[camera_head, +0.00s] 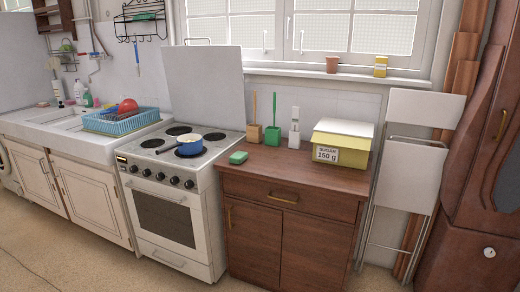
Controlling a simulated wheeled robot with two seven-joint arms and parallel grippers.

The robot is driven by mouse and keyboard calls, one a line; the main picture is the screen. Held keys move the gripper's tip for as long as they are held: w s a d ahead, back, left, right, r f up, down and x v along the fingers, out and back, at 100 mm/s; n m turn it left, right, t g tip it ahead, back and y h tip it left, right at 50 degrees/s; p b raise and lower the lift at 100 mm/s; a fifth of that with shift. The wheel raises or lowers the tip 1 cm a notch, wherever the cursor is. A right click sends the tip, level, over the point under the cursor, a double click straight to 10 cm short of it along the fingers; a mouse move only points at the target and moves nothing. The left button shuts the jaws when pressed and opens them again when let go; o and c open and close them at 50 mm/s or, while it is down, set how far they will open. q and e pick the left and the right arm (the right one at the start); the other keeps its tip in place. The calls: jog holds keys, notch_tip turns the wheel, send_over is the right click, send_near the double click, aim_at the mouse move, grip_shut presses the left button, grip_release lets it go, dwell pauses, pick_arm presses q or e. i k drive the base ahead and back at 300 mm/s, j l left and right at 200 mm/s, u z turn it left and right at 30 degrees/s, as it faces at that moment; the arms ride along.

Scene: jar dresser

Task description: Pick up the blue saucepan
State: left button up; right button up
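The blue saucepan (190,145) stands upright on the front right part of the white stove's hob (222,140). Its inside looks pale, and its dark handle points to the left and toward the front. Neither of my grippers shows in the head view, and nothing is touching the pan from above.
The stove lid (203,85) stands raised behind the hob. A green sponge (238,158), brushes in holders and a yellow sugar box (342,142) are on the wooden dresser (290,170) to the right. A blue dish rack (120,121) is left. The floor in front is clear.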

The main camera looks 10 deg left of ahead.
aim_at(187, 145)
jog(key=i+j+u, duration=0.1)
jog(key=i+u, duration=0.25)
jog(key=i, duration=0.25)
jog(key=i+u, duration=0.35)
jog(key=i, duration=0.2)
jog(key=i+j+z, duration=0.3)
jog(key=i+j, duration=0.2)
jog(key=i, duration=0.2)
jog(key=i+j+z, duration=0.3)
jog(key=i+j, duration=0.35)
